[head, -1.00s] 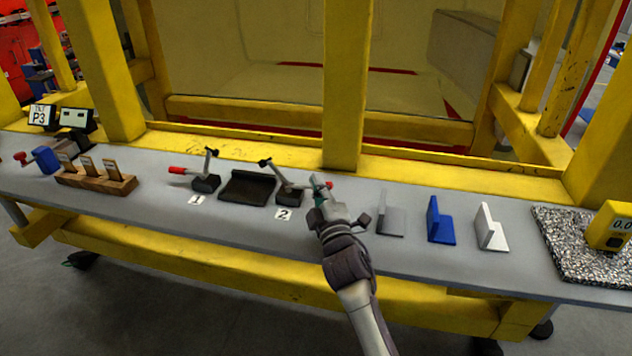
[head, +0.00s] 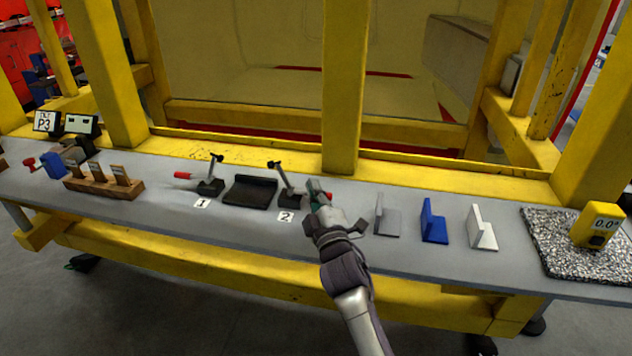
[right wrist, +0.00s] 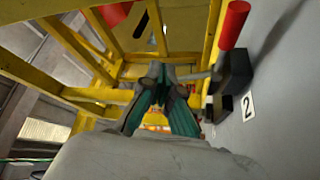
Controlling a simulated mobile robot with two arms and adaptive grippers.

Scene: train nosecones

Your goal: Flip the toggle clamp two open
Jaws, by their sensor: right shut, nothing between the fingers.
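Toggle clamp two (head: 289,195) stands behind the label 2 on the grey bench, right of a black tray. Its metal arm rises steeply, leaning a little left, with its black tip up and clear of the tray. Its red handle (head: 329,196) shows beside my gripper in the head view. In the right wrist view the red handle (right wrist: 232,27) stands out to the right of my fingers. My right gripper (head: 315,186) is shut and empty, just right of the clamp; its fingers also show in the right wrist view (right wrist: 169,75). Whether they touch the handle is unclear. My left gripper is out of view.
Toggle clamp one (head: 209,187) stands left of the black tray (head: 248,194), its arm up. Grey, blue (head: 432,222) and white angled brackets stand right of my gripper. A yellow post (head: 343,110) rises behind. The bench front is mostly clear.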

